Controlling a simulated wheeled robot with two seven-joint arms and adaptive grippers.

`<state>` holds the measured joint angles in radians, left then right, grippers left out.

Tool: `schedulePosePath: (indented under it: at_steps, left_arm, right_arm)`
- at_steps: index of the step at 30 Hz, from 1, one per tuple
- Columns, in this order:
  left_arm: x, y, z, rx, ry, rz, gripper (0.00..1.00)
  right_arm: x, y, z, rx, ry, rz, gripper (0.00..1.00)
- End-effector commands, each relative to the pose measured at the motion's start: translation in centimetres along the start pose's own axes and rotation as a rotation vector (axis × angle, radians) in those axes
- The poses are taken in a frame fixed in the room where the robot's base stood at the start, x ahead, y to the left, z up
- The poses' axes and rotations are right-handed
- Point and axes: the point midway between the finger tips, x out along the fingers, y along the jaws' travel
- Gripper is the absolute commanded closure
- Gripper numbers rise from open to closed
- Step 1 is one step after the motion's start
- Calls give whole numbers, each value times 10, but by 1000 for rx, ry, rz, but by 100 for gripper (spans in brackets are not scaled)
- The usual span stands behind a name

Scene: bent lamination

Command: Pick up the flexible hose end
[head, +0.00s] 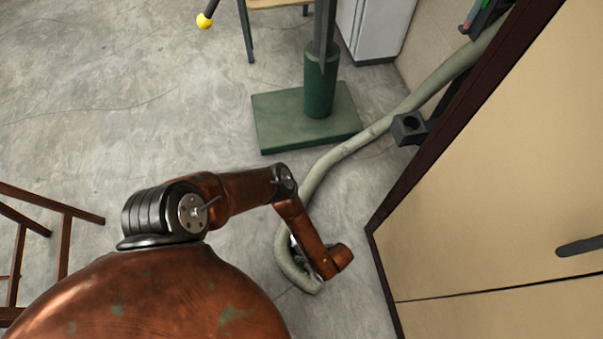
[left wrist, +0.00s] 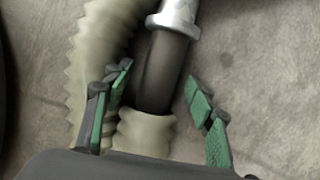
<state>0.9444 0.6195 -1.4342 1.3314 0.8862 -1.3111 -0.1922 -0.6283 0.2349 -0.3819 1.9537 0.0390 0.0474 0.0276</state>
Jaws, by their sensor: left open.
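The flexible hose (head: 345,147) is pale grey-green and ribbed. In the head view it runs down from the upper right and curls on the floor below my left wrist. Its end shows in the left wrist view as a pale ribbed piece (left wrist: 143,133), a dark cuff (left wrist: 160,72) and a shiny metal tip (left wrist: 178,14). My left gripper (left wrist: 156,88) is open, with its green-padded fingers on either side of the cuff. I see gaps on both sides, wider on the right. In the head view my wrist mostly hides the gripper and hose end. My right gripper is not in view.
A green pedestal on a square base (head: 304,125) stands beyond the hose. A beige cabinet with a dark edge (head: 480,210) stands to the right. A brown wooden frame (head: 66,225) is at the left. The concrete floor (head: 120,90) is clear at upper left.

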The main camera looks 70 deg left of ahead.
Motion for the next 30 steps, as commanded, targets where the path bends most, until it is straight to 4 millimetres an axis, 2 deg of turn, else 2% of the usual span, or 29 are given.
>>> schedulePosePath:
  at_steps: [2,19,30]
  left_arm:
    - [0,0,0,0,0,0,50]
    - [0,0,0,0,0,1,90]
    - [-3,1,1,-1,0,0,91]
  right_arm:
    - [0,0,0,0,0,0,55]
    - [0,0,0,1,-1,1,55]
    - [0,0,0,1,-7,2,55]
